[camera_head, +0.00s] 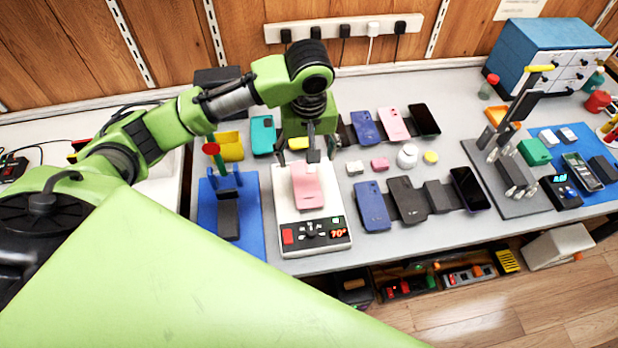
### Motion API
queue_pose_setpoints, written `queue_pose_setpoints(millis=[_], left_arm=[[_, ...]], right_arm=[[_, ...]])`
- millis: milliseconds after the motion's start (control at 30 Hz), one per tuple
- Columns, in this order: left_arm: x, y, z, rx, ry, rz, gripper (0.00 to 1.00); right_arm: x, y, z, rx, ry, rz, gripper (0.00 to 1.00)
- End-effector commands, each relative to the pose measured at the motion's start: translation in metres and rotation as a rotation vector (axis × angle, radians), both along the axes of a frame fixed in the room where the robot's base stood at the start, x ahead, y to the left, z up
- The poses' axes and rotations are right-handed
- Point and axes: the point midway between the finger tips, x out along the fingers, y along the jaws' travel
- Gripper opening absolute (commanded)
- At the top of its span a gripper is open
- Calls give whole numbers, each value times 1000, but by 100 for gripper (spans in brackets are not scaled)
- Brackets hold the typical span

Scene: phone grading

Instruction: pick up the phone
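A pink phone (307,187) lies on the white heating plate (338,212), which has a red display. Other phones lie on the bench: blue (371,206) and black ones (406,199) in front, a dark one (469,187) beside them, and blue (366,127), pink (393,123) and black ones (424,119) behind. My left gripper (313,154) points down over the far end of the pink phone on the plate. Its fingers are small and partly hidden, so I cannot tell whether they are open or touching the phone. My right gripper is not in view.
A blue mat (252,242) with a dark block lies left of the plate. A grey fixture board (516,206) with upright posts stands to the right. A blue drawer cabinet (548,45) stands at the back right. Small pink, white and yellow items lie mid-bench.

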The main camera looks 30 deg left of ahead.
Motion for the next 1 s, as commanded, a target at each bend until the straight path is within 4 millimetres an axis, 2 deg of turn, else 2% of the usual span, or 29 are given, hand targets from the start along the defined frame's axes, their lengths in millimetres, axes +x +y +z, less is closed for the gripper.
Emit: queue_pose_setpoints(millis=[200,300,633,833,1000], left_arm=[[3,4,-43,2,4,0,68],[5,5,-60,0,3,-1,68],[10,8,-88,0,1,-1,68],[16,11,-117,0,2,-3,68],[17,12,-128,0,-2,-4,68]], right_arm=[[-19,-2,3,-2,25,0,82],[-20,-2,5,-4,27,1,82],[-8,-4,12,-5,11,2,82],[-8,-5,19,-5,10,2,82],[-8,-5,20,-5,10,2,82]])
